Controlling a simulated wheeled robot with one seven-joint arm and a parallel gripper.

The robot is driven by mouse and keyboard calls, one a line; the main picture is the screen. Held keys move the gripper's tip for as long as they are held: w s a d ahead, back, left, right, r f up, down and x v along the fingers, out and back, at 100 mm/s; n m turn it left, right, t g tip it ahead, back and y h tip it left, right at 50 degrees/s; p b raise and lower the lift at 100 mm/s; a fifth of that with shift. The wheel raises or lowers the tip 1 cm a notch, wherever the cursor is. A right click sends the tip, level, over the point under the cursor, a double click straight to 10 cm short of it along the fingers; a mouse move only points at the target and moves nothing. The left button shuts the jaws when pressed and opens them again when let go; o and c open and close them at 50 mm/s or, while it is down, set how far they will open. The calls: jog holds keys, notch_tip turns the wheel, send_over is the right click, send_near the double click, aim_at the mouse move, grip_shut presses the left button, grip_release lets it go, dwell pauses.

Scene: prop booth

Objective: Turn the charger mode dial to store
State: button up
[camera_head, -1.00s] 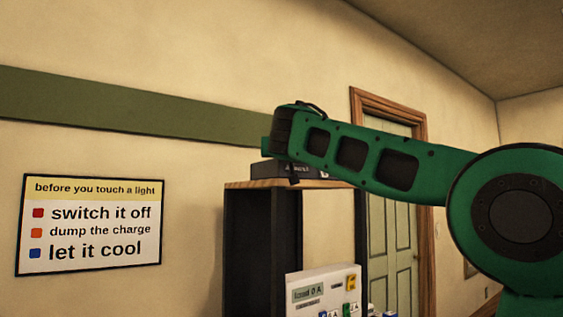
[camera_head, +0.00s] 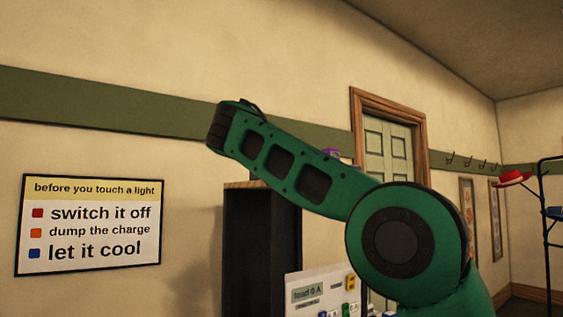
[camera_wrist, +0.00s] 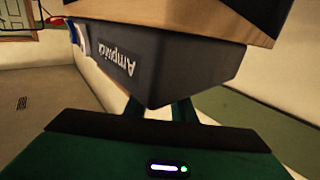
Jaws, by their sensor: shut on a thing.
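A dark box (camera_wrist: 150,62) with white lettering, upside down in the wrist view, sits against a wooden shelf board. I take it for the charger. Small blue, white and red parts (camera_wrist: 80,40) show at its left end. My gripper (camera_wrist: 160,108) runs behind the lower edge of the box, its two green fingers partly visible. It is shut, but its tips and what they hold are hidden by the box. The mode dial and its marks do not show. In the head view my green arm hides the gripper and most of the box.
A dark shelf unit (camera_head: 237,250) with a wooden top stands against the wall. A white panel (camera_head: 308,280) with coloured parts is low in front of it. A wall sign (camera_head: 90,226) hangs left. A rack (camera_head: 546,220) and red hat (camera_head: 514,177) are far right.

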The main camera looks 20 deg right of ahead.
jog(key=shift+a+r, duration=0.1)
jog(key=shift+r, duration=0.05)
jog(key=o, duration=1.1)
jog(key=shift+c, duration=0.2)
jog(key=v, duration=1)
jog(key=shift+s+a, duration=0.2)
jog(key=shift+s, duration=0.05)
